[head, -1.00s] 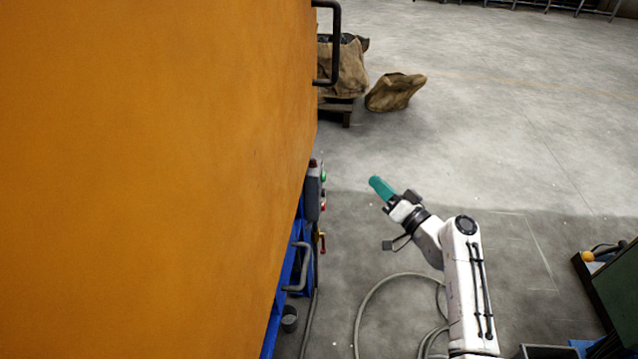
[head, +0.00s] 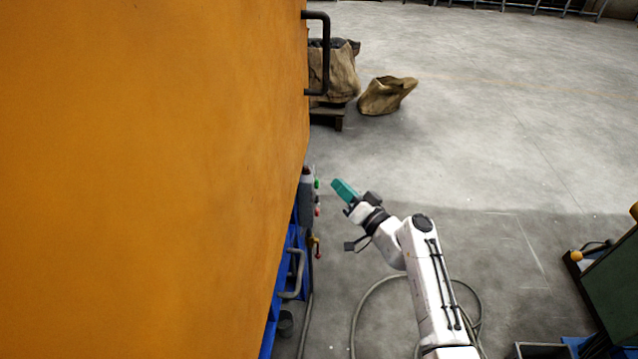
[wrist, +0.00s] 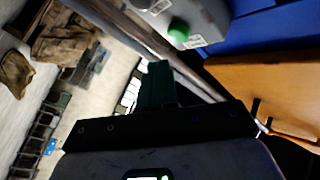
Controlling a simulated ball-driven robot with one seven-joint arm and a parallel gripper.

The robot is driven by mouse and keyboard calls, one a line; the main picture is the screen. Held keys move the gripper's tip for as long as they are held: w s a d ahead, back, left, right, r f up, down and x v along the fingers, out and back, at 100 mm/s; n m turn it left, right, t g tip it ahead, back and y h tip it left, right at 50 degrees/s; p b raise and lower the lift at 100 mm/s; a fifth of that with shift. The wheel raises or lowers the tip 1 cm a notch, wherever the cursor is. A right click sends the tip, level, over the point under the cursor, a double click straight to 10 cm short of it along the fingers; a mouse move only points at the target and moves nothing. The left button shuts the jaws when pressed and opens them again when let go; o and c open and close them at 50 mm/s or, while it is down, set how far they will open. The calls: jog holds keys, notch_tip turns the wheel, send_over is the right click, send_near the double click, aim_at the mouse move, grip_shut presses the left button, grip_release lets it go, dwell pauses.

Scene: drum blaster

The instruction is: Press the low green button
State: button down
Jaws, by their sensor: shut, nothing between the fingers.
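The green button (head: 317,183) sticks out from the right side of a grey control box (head: 306,192) on the orange machine. A red button (head: 318,212) is lower on the same box. In the wrist view the green button (wrist: 179,31) is at the top, on the grey box (wrist: 209,18). My gripper (head: 340,187) has teal fingers, shut and empty. It is just right of the green button, with a small gap between them. In the wrist view the fingers (wrist: 157,85) are seen below and left of the button.
The orange machine (head: 150,180) fills the left, with a black handle (head: 325,55) and a blue frame (head: 285,285). A hose (head: 358,312) lies under my arm.

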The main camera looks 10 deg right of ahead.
jog(key=shift+w+a, duration=0.25)
jog(key=shift+a, duration=0.45)
jog(key=shift+a+f+b, duration=0.1)
jog(key=shift+b, duration=0.2)
dwell(1.3)
jog(key=shift+w+a, duration=0.1)
jog(key=shift+a, duration=0.15)
jog(key=shift+w+a+b, duration=0.15)
jog(key=shift+a+b, duration=0.35)
dwell(1.0)
jog(key=shift+d, duration=0.1)
jog(key=shift+s+d, duration=0.3)
jog(key=shift+d, duration=0.45)
jog(key=shift+d, duration=0.15)
jog(key=d, duration=0.1)
jog(key=s+d+b, duration=0.1)
jog(key=d, duration=0.2)
jog(key=shift+s+d, duration=0.25)
